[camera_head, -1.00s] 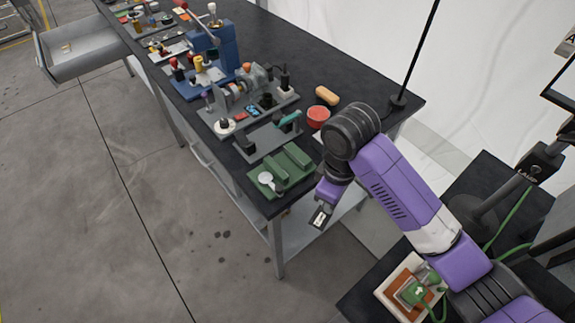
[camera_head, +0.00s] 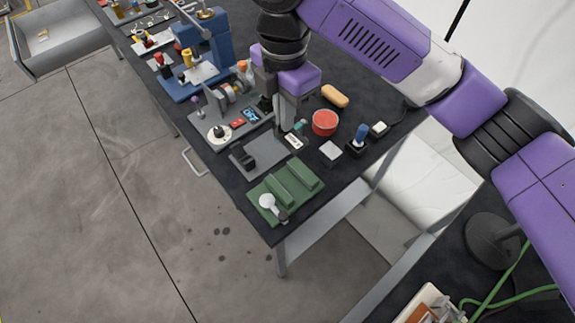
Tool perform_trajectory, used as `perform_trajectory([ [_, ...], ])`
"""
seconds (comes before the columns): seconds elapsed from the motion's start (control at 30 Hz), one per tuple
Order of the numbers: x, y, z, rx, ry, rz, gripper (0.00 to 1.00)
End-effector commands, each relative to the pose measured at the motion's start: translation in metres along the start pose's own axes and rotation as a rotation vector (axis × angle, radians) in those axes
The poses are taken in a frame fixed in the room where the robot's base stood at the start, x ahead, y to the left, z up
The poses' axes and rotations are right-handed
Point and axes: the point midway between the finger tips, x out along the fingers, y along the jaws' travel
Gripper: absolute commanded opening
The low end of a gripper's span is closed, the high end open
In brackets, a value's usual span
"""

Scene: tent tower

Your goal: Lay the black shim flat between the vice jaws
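A green block with two raised parallel bars (camera_head: 292,183), which looks like the vice with its jaws, sits at the near corner of the dark bench. A pale round knob (camera_head: 267,201) is at its near left end. My gripper (camera_head: 291,137) points down over the right end of a grey plate fixture, beyond the green vice. A small white labelled piece shows at its tip. Whether the fingers are open or shut, and whether they hold anything, is too small to tell. I cannot make out the black shim for certain; my gripper hides part of the grey fixture.
The grey fixture (camera_head: 262,153) carries a dark block at its left end. A red round container (camera_head: 324,122), a tan block (camera_head: 335,96), a white block (camera_head: 330,152) and a blue-topped black piece (camera_head: 358,141) stand to the right. Several fixtures crowd the bench's far side.

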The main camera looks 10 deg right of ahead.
Motion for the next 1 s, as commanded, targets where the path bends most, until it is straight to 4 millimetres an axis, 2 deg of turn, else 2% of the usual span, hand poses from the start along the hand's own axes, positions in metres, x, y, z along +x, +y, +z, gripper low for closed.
perform_trajectory([
  [0.1,0.03,-0.001,-0.002,0.002,0.007,-0.005,0.0],
  [0.5,0.126,-0.001,-0.002,0.003,0.005,-0.003,0.0],
  [0.63,0.141,-0.001,-0.001,0.003,0.002,-0.001,0.0],
  [0.83,0.151,0.0,-0.001,0.003,0.001,0.0,0.0],
  [1.0,0.172,-0.001,0.0,0.005,0.001,-0.004,0.0],
])
